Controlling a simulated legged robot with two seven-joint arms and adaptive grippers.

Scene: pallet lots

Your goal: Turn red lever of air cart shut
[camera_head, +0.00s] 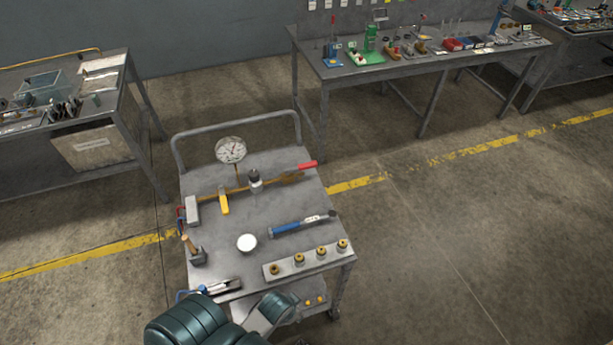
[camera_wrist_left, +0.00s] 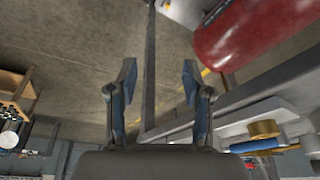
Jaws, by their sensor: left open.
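The air cart (camera_head: 215,270) stands in the lower middle of the head view. A brass pipe (camera_head: 240,188) runs across its top, with a round gauge (camera_head: 231,150) standing up from it. The red lever (camera_head: 307,165) is at the pipe's right end, near the far right edge, and lies roughly in line with the pipe. A yellow lever (camera_head: 224,200) lies across the pipe further left. My left gripper (camera_wrist_left: 158,82) is open in the left wrist view, with nothing between its fingers. My right gripper is not in view.
A blue-handled tool (camera_head: 300,224), a white round piece (camera_head: 247,243) and a block with brass fittings (camera_head: 308,260) lie on the cart. Workbenches stand left and behind. The floor at right is clear. A large red rounded object (camera_wrist_left: 250,30) is close in the left wrist view.

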